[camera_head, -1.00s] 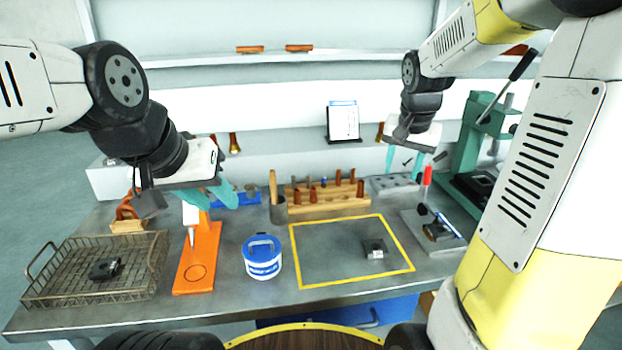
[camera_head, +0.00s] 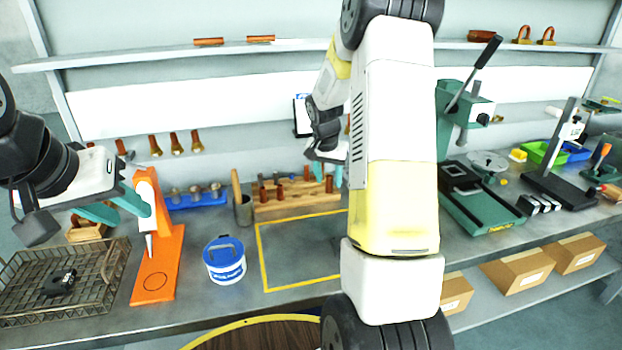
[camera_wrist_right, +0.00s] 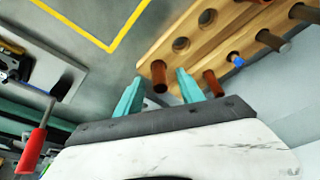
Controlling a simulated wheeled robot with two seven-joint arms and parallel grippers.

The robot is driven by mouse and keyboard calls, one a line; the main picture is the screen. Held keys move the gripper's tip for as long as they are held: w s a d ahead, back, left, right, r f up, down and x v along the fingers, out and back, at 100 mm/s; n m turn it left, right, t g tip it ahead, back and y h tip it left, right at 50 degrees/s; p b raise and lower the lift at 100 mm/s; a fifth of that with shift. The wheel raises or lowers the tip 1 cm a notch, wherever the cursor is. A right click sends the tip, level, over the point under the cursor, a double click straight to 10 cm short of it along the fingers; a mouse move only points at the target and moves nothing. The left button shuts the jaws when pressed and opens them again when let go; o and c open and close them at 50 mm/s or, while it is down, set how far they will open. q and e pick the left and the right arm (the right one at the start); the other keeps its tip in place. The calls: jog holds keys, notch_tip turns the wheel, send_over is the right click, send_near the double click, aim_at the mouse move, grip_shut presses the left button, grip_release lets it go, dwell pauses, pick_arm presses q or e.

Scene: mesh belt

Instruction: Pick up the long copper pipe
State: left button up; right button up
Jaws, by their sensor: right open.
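A wooden rack (camera_head: 292,206) on the bench holds several upright copper pipes of different lengths. My right gripper (camera_head: 328,172) is open over its right end, fingers down. In the right wrist view, a copper pipe (camera_wrist_right: 159,76) stands in the rack (camera_wrist_right: 190,22) between the open teal fingers (camera_wrist_right: 159,84), with no clear contact. Another pipe (camera_wrist_right: 213,84) stands just outside the right finger. I cannot tell which pipe is the longest. My left gripper (camera_head: 124,206) hangs at the left near the orange stand, its fingers apart and empty.
A yellow-outlined area (camera_head: 300,248) lies in front of the rack, partly behind my right arm. A blue-lidded tub (camera_head: 224,262), an orange stand (camera_head: 158,272) and a wire basket (camera_head: 90,298) are at left. A green press (camera_head: 480,205) stands at right. A red-handled tool (camera_wrist_right: 36,145) lies near my right wrist.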

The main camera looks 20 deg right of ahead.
jog(key=shift+x, duration=1)
grip_shut()
jog(key=shift+r, duration=0.15)
